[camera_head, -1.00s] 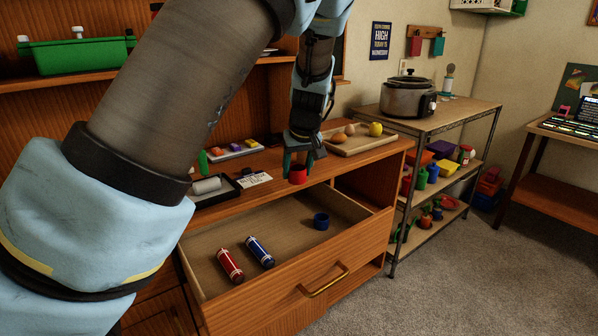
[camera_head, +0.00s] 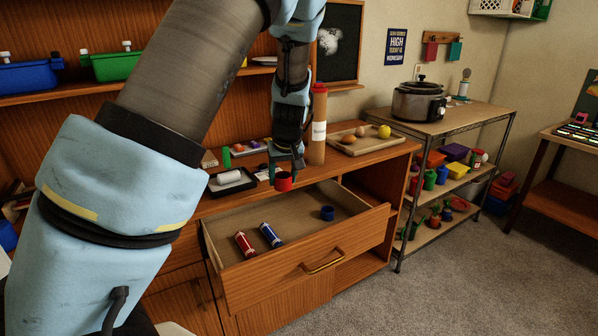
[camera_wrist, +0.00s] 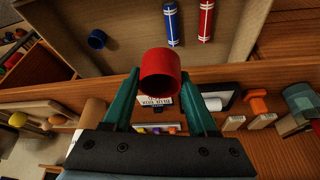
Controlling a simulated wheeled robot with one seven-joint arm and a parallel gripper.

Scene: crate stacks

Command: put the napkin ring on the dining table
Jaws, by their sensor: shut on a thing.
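A red napkin ring (camera_head: 284,181) is held between the fingertips of my gripper (camera_head: 286,172), above the front edge of the sideboard's top and the back of the open drawer. In the wrist view the red ring (camera_wrist: 160,72) sits upright between the two green fingers of my gripper (camera_wrist: 160,85), its open end facing the camera. A blue ring (camera_head: 327,213) lies in the open drawer (camera_head: 345,239), and it also shows in the wrist view (camera_wrist: 97,39). No dining table can be made out in these frames.
The drawer also holds a red cylinder (camera_head: 245,246) and a blue cylinder (camera_head: 271,236). A tall bottle (camera_head: 317,125) and a tray (camera_head: 365,143) with round foods stand on the sideboard. A shelf rack (camera_head: 450,122) with a slow cooker (camera_head: 418,101) is at right. Carpet at right is clear.

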